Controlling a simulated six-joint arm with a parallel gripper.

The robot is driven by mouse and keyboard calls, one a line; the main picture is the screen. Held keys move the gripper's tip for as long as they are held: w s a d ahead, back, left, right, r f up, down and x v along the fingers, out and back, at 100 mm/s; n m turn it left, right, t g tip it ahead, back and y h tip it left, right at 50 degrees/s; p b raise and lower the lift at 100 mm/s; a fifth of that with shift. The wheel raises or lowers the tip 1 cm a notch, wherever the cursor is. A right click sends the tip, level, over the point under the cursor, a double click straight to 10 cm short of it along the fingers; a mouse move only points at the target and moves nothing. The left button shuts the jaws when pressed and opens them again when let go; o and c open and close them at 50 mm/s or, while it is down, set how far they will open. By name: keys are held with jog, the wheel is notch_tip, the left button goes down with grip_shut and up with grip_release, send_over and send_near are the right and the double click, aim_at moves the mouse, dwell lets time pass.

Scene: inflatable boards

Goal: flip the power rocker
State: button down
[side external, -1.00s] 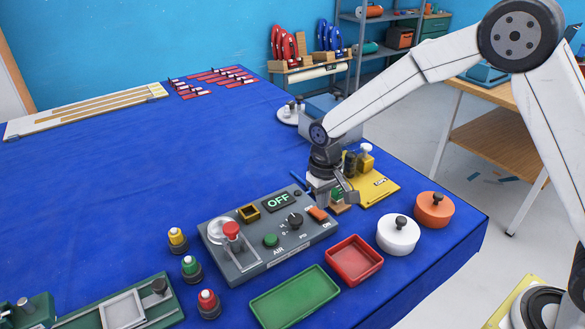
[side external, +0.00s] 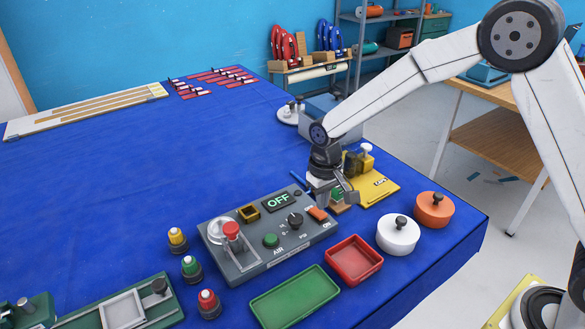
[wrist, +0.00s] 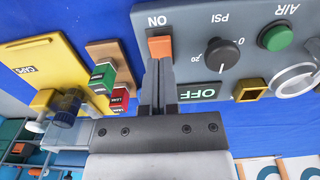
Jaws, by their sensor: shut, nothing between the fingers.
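The power rocker is a small orange switch (side external: 317,214) at the right end of the grey control panel (side external: 250,262). The panel's display (side external: 278,201) reads OFF. In the wrist view the orange rocker (wrist: 160,46) sits below the ON label, just beyond the fingertips. My gripper (wrist: 159,62) is shut and empty, its tips right at the rocker's near end; I cannot tell whether they touch it. In the side view my gripper (side external: 335,198) is low over the panel's right end.
The panel also carries a black PSI knob (side external: 295,220), a green AIR button (side external: 270,240) and a red button (side external: 231,230) by a clear cover. A red tray (side external: 354,261), a green tray (side external: 295,298) and a white lidded pot (side external: 398,235) stand in front.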

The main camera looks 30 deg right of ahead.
aim_at(326, 215)
jog(key=shift+f, duration=1.25)
dwell(1.3)
jog(key=shift+r, duration=3.55)
jog(key=shift+s+d, duration=0.35)
jog(key=shift+s, duration=0.05)
jog(key=s+d+t, duration=0.1)
jog(key=s+d, duration=0.3)
jog(key=s, duration=0.4)
jog(key=s+d+t, duration=0.1)
jog(key=s+d, duration=0.3)
jog(key=s, duration=0.5)
jog(key=shift+f+t, duration=0.3)
